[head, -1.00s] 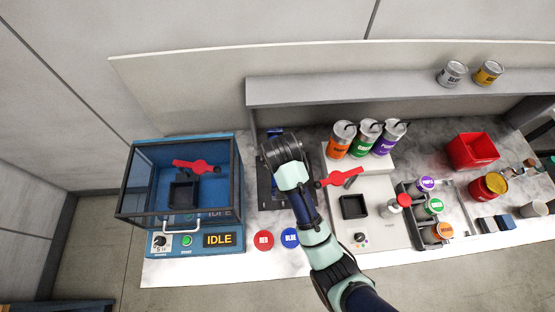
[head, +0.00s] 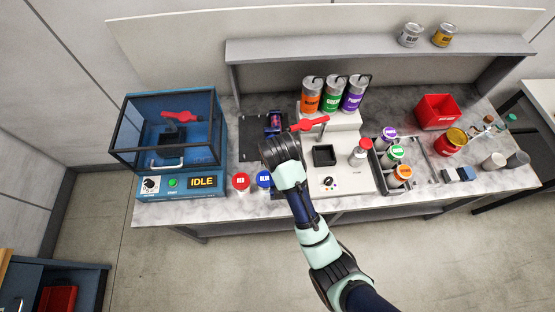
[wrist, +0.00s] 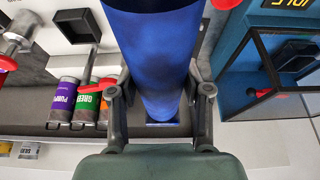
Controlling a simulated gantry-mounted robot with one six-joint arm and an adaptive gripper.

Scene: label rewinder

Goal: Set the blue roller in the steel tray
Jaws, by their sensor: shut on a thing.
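The blue roller (wrist: 160,55) is a large glossy cylinder filling the middle of the wrist view. My gripper (wrist: 160,95) is shut on it, one finger on each side. In the head view my gripper (head: 272,152) is above the front of the dark plate, left of the white machine; the roller is hidden there or cannot be told apart. A grey, metal-looking tray (head: 420,162) stands right of the white machine with several coloured-top cans along its left side. I cannot tell for sure that this is the steel tray.
A blue, glass-fronted machine (head: 165,183) reading IDLE stands at left. Red (head: 240,181) and blue (head: 264,179) labelled discs are at the front edge. The white machine (head: 345,182) has a red lever (head: 310,125), with tall cans behind. A red bin (head: 437,110) is at back right.

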